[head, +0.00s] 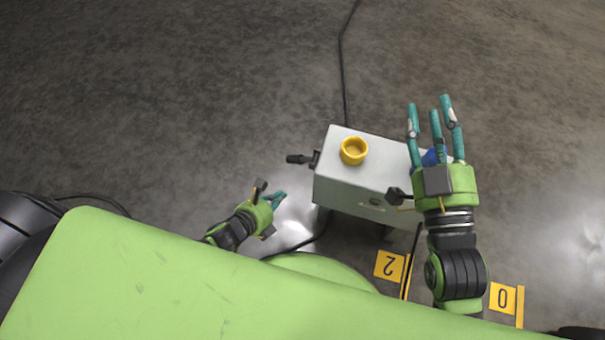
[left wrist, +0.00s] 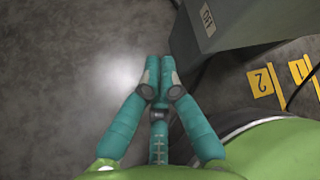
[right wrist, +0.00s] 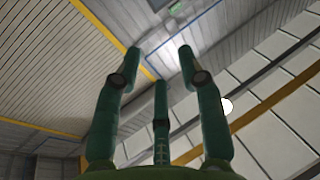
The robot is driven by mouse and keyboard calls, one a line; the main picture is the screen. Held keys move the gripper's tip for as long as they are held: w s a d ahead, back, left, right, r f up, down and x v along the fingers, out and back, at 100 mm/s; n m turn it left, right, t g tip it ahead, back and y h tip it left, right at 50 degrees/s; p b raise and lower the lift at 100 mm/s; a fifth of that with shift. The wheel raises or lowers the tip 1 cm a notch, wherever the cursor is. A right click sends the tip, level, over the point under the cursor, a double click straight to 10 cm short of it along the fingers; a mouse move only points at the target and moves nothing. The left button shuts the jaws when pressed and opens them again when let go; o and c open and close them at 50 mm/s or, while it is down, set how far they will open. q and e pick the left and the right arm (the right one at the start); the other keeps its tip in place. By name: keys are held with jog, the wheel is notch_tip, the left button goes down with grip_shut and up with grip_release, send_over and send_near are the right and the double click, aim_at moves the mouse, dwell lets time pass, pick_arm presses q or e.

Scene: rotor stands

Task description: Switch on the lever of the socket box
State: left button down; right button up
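The socket box (head: 335,187) is a pale grey box standing on the floor in the middle of the head view, with a yellow ring (head: 354,151) on top. A black lever-like part (head: 300,159) sticks out from its left side. My left gripper (head: 279,196) is left of the box and below that part, apart from both. In the left wrist view its fingertips (left wrist: 159,64) are together and hold nothing visible; the box (left wrist: 235,45) is at upper right. My right gripper (head: 431,106) is open and empty over the box's right end, partly hiding a blue part (head: 434,157).
A black cable (head: 342,70) runs along the floor behind the box. The right wrist view shows only the ceiling and walls behind the fingers (right wrist: 160,58).

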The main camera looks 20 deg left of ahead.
pick_arm(q)
jog(key=shift+w+d+m, duration=0.2)
jog(key=shift+m, duration=0.1)
pick_arm(e)
jog(key=shift+s+d+r, duration=0.1)
jog(key=shift+s+r, duration=0.1)
jog(key=shift+r, duration=0.35)
jog(key=shift+r+t, duration=0.1)
jog(key=shift+t, duration=0.2)
